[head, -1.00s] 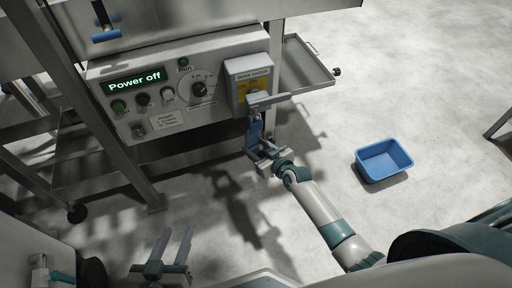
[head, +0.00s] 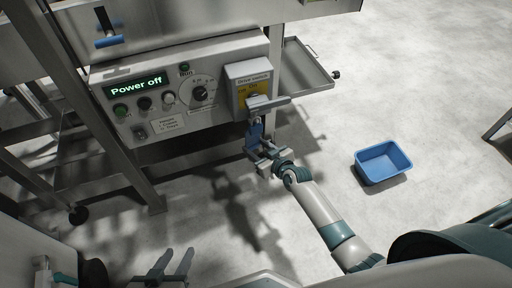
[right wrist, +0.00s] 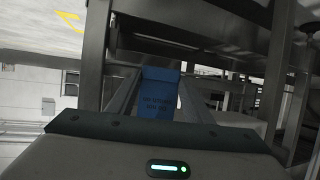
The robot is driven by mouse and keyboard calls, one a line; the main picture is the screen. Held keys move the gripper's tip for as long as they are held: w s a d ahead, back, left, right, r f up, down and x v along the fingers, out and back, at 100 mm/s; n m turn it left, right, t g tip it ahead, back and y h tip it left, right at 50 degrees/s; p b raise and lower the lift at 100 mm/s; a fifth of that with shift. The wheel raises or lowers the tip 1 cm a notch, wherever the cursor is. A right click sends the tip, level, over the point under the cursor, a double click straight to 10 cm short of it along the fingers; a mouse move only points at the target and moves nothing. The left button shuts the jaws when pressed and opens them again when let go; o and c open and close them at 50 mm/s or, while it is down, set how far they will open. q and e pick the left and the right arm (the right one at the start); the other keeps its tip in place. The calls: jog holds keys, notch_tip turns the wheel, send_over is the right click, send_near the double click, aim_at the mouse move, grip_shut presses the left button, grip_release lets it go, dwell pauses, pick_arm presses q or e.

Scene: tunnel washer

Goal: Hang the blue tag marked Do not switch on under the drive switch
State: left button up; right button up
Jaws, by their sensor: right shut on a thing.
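The drive switch (head: 248,78) is a grey box with a yellow plate at the right end of the control panel. Its grey handle (head: 270,104) points right. The blue tag (head: 254,138) is just below the handle, held by my right gripper (head: 262,146), which is shut on it. In the right wrist view the tag (right wrist: 159,92) stands between the fingers, with dark lettering too small to read surely. Whether the tag touches the switch, I cannot tell. My left gripper (head: 178,258) is open and empty at the bottom left, far from the switch.
The control panel (head: 180,100) has a "Power off" display (head: 135,85), knobs and buttons. A metal tray (head: 305,68) sticks out right of the switch. A blue bin (head: 383,162) stands on the floor at the right. Frame legs (head: 125,160) stand at the left.

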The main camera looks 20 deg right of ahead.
aim_at(255, 139)
jog(key=shift+r+p, duration=0.4)
jog(key=shift+r, duration=0.2)
jog(key=shift+r+p, duration=0.3)
jog(key=shift+r, duration=0.45)
pick_arm(q)
notch_tip(255, 139, down, 2)
jog(key=s+a+g+y, duration=0.1)
jog(key=s+a+g, duration=0.1)
jog(key=a, duration=0.1)
pick_arm(e)
jog(key=shift+w, duration=0.1)
jog(key=shift+w+f, duration=0.1)
jog(key=shift+w, duration=0.35)
jog(key=shift+w+b, duration=0.35)
jog(key=shift+w, duration=0.5)
jog(key=shift+w+f+b, duration=0.1)
jog(key=shift+f+b, duration=0.15)
jog(key=shift+b, duration=0.15)
jog(key=shift+w+f, duration=0.3)
pick_arm(q)
jog(key=w+d+r+t+h, duration=0.1)
jog(key=w+d+r+t, duration=0.2)
jog(key=shift+w+d+r+b, duration=0.2)
jog(key=shift+d+b, duration=0.1)
jog(key=shift+d, duration=0.1)
pick_arm(e)
jog(key=shift+w+f, duration=0.1)
jog(key=shift+f, duration=0.05)
pick_arm(q)
jog(key=shift+d, duration=0.1)
